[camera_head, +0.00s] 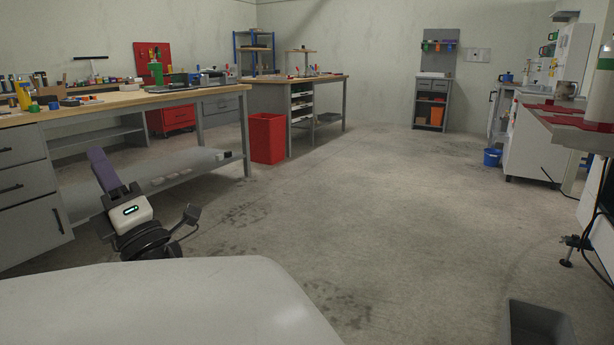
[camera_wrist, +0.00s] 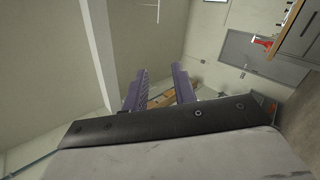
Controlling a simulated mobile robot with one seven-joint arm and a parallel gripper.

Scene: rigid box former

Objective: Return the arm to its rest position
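My gripper (camera_head: 97,157) shows at the lower left of the head view, with purple fingers pointing up and to the left. In the wrist view my gripper (camera_wrist: 160,70) has its two purple fingers apart, with nothing between them. In the head view it appears in front of the grey workbench (camera_head: 24,146) with a wooden top. I cannot tell how far apart gripper and bench are.
A second bench (camera_head: 270,97) stands further back with a red bin (camera_head: 267,138) beside it. A grey bin (camera_head: 537,325) is at the lower right, and a blue bucket (camera_head: 492,157) stands near the white cabinet (camera_head: 536,145). The middle floor (camera_head: 390,210) is clear.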

